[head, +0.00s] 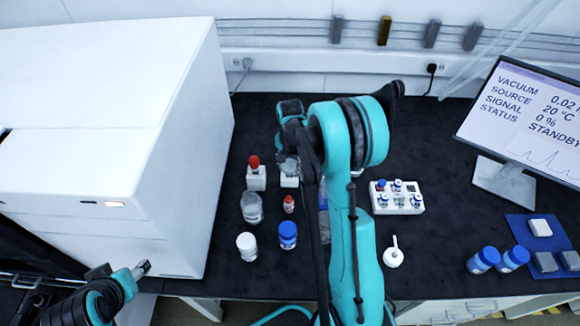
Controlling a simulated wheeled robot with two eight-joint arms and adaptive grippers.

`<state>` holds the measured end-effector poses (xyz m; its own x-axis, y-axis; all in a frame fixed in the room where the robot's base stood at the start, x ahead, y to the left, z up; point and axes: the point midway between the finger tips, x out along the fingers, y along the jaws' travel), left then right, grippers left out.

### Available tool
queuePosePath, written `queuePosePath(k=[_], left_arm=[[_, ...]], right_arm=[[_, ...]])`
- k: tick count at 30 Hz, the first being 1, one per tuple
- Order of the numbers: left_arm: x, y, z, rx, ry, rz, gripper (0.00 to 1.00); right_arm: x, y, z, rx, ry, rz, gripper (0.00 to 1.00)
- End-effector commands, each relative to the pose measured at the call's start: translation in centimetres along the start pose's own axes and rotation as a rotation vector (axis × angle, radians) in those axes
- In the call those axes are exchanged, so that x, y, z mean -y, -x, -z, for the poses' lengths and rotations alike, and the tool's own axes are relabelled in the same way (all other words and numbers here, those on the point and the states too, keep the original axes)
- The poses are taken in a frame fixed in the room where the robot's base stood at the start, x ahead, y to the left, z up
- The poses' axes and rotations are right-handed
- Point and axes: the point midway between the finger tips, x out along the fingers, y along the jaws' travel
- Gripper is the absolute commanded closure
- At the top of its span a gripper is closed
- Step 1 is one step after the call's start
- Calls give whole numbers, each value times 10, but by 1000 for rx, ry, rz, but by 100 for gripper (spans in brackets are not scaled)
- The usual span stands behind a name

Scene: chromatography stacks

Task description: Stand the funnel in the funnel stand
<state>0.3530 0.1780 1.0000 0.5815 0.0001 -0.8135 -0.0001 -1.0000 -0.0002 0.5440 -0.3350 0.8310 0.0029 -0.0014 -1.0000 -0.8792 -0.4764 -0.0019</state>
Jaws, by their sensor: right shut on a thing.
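A white funnel-shaped piece (393,257) with a thin stem pointing up stands on the black bench, right of my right arm. My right gripper (289,152) is at the back of the bench, partly covered by its own arm. It is shut on a small greyish thing (289,166) just above or in a small white block (289,181); I cannot tell what the thing is or whether it touches the block. I cannot make out for certain which piece is the funnel stand. My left gripper (143,268) is at lower left, by the white machine; its opening is unclear.
A white block with a red-topped piece (256,179), a clear bottle (252,207), a small red vial (289,204) and white- and blue-capped jars stand left of my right arm. A vial rack (397,205), blue jars, blue mat (530,232) and monitor (525,115) are right.

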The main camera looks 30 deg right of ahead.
Motion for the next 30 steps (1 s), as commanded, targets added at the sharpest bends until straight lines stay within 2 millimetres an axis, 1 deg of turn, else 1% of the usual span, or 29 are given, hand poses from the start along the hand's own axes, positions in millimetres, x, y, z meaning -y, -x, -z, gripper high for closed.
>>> queuePosePath(k=[10,21,29,30], left_arm=[[0,0,0,0,0,0,47],[0,-9,-6,0,0,0,47],[0,-9,-6,0,0,0,47],[0,-9,-6,0,0,0,47]], right_arm=[[0,-1,0,0,0,0,74],[0,-13,0,0,0,0,74],[0,-13,0,0,0,0,74],[0,-13,0,0,0,0,44]])
